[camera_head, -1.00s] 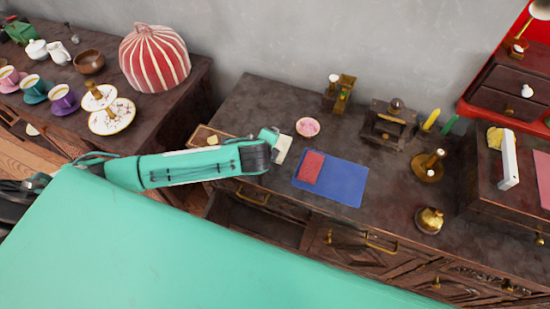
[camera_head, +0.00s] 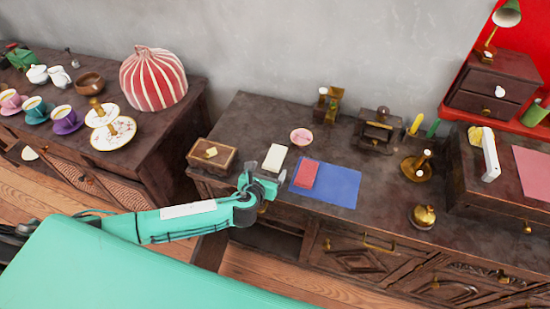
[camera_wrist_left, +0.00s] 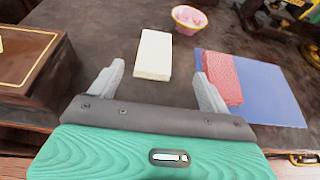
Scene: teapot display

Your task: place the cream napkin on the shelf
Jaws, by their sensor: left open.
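The cream napkin (camera_head: 275,157) is a small folded rectangle lying flat on the dark wooden cabinet top, left of a red folded cloth (camera_head: 308,170). In the left wrist view the cream napkin (camera_wrist_left: 154,55) lies just beyond and between the two fingertips, with nothing touching it. My left gripper (camera_head: 262,184) is at the cabinet's front edge, just in front of the napkin. It also shows in the left wrist view (camera_wrist_left: 158,80), open and empty. My right gripper is not in view. I cannot tell which surface is the shelf.
The red cloth rests on a blue mat (camera_head: 338,185). A pink bowl (camera_head: 301,137) stands behind the napkin, and a wooden box (camera_head: 212,156) stands to its left. Brass items stand to the right. An open space shows in the cabinet front below my arm.

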